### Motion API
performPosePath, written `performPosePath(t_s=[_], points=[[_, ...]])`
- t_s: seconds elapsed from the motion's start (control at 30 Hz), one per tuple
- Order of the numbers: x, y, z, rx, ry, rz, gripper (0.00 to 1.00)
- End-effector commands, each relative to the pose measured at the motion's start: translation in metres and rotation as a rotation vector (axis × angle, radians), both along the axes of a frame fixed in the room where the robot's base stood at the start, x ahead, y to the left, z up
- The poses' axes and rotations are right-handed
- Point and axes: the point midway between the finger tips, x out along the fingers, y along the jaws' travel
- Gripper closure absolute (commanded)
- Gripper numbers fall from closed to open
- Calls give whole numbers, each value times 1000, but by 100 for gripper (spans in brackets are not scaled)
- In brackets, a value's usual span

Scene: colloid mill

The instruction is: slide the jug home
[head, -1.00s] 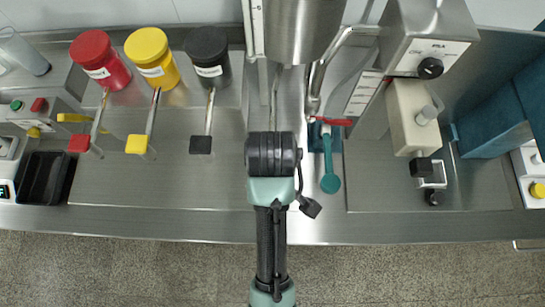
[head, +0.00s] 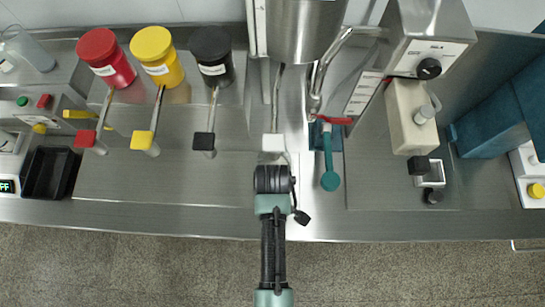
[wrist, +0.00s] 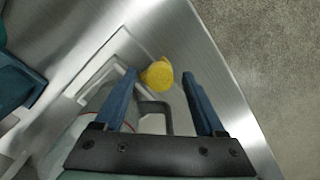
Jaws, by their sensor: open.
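In the wrist view, a greyish, see-through body (wrist: 95,108) with a thin red line looks like the jug; a dark loop handle (wrist: 155,105) beside it lies between my fingers' directions. My gripper (wrist: 160,76) is open, its two blue fingers apart on either side of the handle, not closed on it. A round yellow end (wrist: 157,74) shows between the fingertips. A pale frame or tray edge (wrist: 118,42) lies beyond. In the head view the fingers and most of what lies below are hidden by my wrist.
Red (head: 105,58), yellow (head: 157,56) and black (head: 212,56) jars stand left. The counter's front edge (head: 180,222) is close. Bare steel (head: 110,180) lies left.

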Motion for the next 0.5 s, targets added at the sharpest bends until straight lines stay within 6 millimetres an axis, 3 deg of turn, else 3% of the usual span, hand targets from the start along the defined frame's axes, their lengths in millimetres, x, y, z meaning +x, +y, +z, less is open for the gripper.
performPosePath(t_s=[0.27, 0.5], points=[[0, 0, -1, 0, 0, 0, 28], [0, 0, -1, 0, 0, 0, 71]])
